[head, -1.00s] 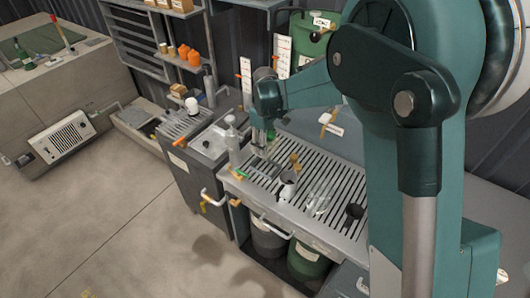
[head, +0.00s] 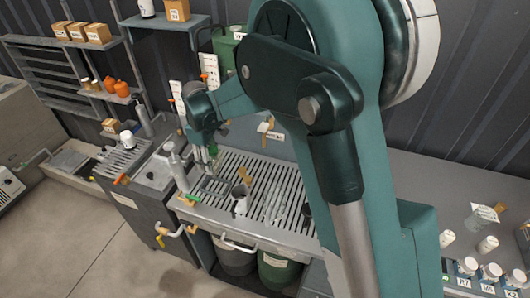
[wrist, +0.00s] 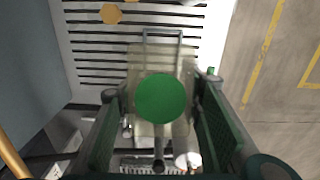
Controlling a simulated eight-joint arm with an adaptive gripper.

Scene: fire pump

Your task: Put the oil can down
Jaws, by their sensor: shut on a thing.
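My gripper (head: 207,160) is over the left part of the slatted grate top (head: 262,178) in the head view. In the wrist view its two dark green fingers (wrist: 160,92) are shut on a pale, see-through container with a round green cap, which I take as the oil can (wrist: 160,98). The cap faces the wrist camera, and a grey loop handle shows beyond it. The grate slats lie beneath the can. I cannot tell whether its base touches them. My arm and gripper hide most of the can in the head view.
A grey bottle (head: 176,165) stands close left of my gripper. A pale jug (head: 240,198) and clear glassware (head: 275,208) stand to the right on the grate. White-capped jars (head: 489,271) stand far right.

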